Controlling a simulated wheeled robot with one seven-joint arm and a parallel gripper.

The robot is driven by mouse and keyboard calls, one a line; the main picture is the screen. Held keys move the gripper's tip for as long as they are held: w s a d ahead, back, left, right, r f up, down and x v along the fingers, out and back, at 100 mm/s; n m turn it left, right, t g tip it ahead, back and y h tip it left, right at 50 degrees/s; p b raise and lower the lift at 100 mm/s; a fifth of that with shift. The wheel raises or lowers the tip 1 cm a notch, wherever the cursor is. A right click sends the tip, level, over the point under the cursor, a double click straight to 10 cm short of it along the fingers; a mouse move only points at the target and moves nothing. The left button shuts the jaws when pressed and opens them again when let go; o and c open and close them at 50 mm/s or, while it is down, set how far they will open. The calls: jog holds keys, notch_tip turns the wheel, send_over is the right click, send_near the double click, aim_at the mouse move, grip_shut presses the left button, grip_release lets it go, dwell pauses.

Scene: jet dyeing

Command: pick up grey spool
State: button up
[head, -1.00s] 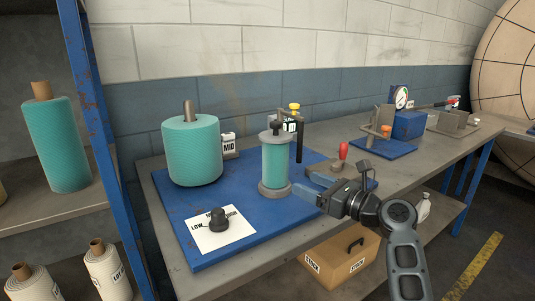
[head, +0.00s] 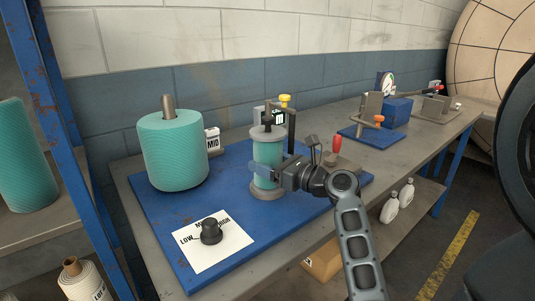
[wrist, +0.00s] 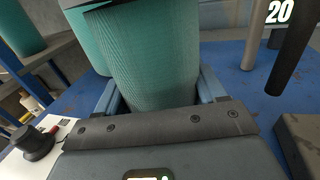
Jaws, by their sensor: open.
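The grey spool (head: 267,150) stands upright on the blue board (head: 215,265), with grey end flanges and teal yarn wound between them. My gripper (head: 262,172) is level with the spool's lower half, reaching it from the right. In the wrist view the spool's teal winding (wrist: 155,60) fills the middle, and the open blue fingers (wrist: 158,95) stand on either side of it. Whether the fingers touch the yarn I cannot tell. The palm hides the spool's base in the wrist view.
A larger teal yarn package (head: 172,150) stands left of the spool. A black knob (head: 211,231) on a white card sits at front left. A dark post with a yellow knob (head: 285,101) rises close behind the spool. A red-handled lever (head: 337,146) is to the right.

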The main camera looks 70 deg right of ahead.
jog(key=shift+x, duration=1.1)
jog(key=c, duration=1.2)
jog(key=shift+o, duration=0.2)
jog(key=shift+r, duration=0.15)
